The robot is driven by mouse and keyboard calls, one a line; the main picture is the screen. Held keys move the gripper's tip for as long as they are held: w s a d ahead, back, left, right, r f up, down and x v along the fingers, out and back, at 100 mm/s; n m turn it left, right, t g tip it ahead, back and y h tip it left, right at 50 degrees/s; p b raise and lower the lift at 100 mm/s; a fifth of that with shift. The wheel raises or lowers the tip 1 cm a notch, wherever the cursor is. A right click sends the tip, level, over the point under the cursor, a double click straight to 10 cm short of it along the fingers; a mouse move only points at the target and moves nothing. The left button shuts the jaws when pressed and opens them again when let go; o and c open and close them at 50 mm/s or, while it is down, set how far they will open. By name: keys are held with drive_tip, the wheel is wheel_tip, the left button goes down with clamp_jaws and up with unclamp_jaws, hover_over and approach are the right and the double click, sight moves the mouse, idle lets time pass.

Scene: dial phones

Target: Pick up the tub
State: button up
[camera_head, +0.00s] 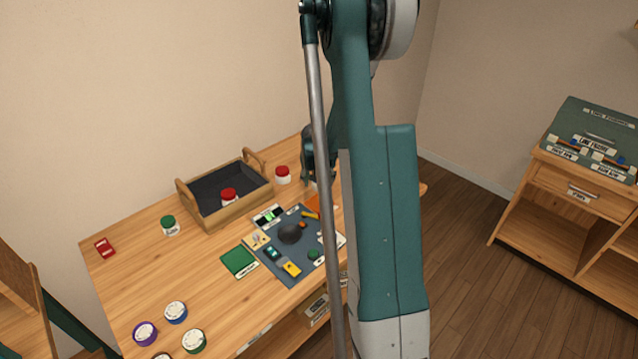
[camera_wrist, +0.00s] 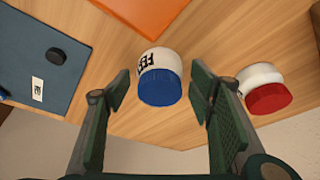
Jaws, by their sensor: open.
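In the wrist view a white tub with a blue lid (camera_wrist: 160,82) and partly readable dark lettering stands on the wooden table. My gripper (camera_wrist: 160,92) is open, with one finger on each side of this tub and a gap on both sides. Neither finger visibly touches it. A white tub with a red lid (camera_wrist: 265,90) is just outside the right finger; a red-lidded tub beside the tray (camera_head: 283,175) shows in the head view. There, my gripper (camera_head: 312,170) is partly hidden by my arm, and the blue-lidded tub by it is not visible.
A wooden tray (camera_head: 212,220) holds another red-lidded tub (camera_head: 229,195). A dark blue mat (camera_head: 280,265) with small items and an orange sheet (camera_wrist: 142,12) lie close by. A green-lidded tub (camera_head: 169,226) and several other tubs stand left. The left table middle is clear.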

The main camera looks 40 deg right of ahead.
sight(319, 176)
idle(0.4)
drive_tip(key=c, duration=1)
drive_tip(key=shift+r, duration=0.1)
drive_tip(key=shift+r+p, duration=0.75)
drive_tip(key=shift+r, duration=4.15)
